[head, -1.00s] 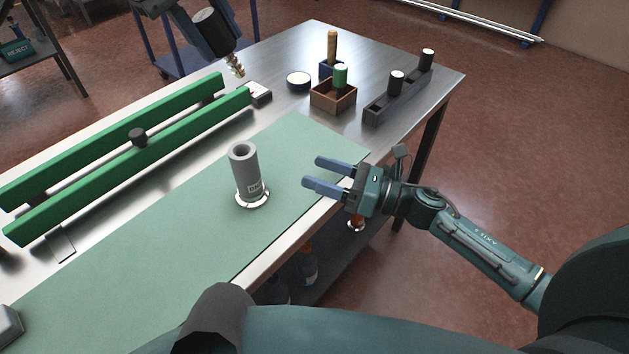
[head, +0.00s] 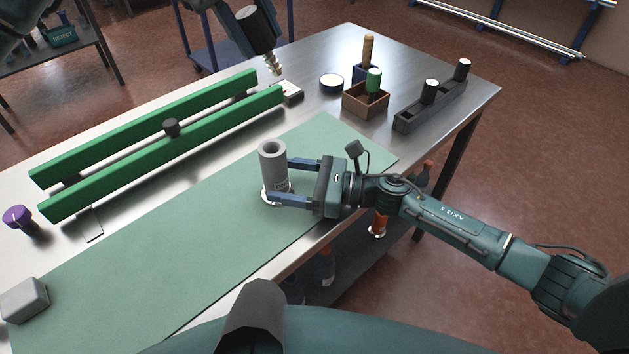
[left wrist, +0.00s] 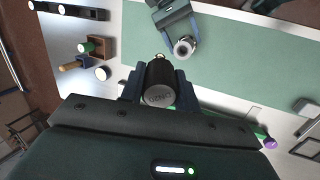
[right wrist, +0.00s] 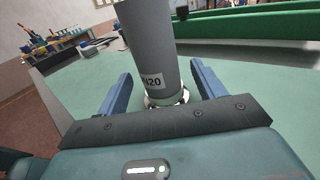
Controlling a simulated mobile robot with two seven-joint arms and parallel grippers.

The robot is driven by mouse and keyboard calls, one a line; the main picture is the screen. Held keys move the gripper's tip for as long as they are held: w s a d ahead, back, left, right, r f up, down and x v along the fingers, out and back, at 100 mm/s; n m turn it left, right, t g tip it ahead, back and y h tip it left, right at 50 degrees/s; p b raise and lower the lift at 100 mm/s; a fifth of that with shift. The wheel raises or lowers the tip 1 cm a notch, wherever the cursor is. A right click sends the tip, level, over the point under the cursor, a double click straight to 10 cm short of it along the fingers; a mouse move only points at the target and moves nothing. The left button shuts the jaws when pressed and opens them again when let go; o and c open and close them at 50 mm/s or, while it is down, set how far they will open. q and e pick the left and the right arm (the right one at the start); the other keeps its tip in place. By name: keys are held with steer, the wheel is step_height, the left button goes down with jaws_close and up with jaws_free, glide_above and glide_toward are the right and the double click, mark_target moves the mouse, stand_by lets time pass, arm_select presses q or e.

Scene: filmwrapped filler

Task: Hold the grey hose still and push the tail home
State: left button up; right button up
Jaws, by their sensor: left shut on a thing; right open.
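The grey hose (head: 273,165) stands upright in a pale ring-shaped holder (head: 266,195) on the green mat. It is a thick tube with an open top and a printed label, seen close up in the right wrist view (right wrist: 150,50). My right gripper (head: 281,180) is open, with one finger on each side of the hose low down; in its wrist view gaps show at both fingers. My left gripper (left wrist: 157,92) is shut on a black cylindrical body (head: 258,32) with a brass ribbed tail (head: 274,66) pointing down. It is in the air beyond the hose, the tail apart from it.
Two green rails (head: 170,155) with a black knob lie along the left. A wooden box (head: 364,105), a round tin (head: 331,84) and a dark rack (head: 430,108) stand at the back. A grey block (head: 24,300) sits at the mat's near left. The mat (head: 180,270) is otherwise mostly clear.

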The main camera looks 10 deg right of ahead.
steer(key=shift+x, duration=1.1)
steer(key=shift+c, duration=0.5)
steer(key=c, duration=1.3)
arm_select(q)
steer(key=o, duration=0.6)
arm_select(e)
steer(key=shift+c, duration=0.3)
arm_select(q)
steer(key=c, duration=0.6)
step_height(320, 180, down, 7)
steer(key=y, duration=0.4)
steer(key=shift+d+g, duration=0.15)
steer(key=shift+g, duration=0.25)
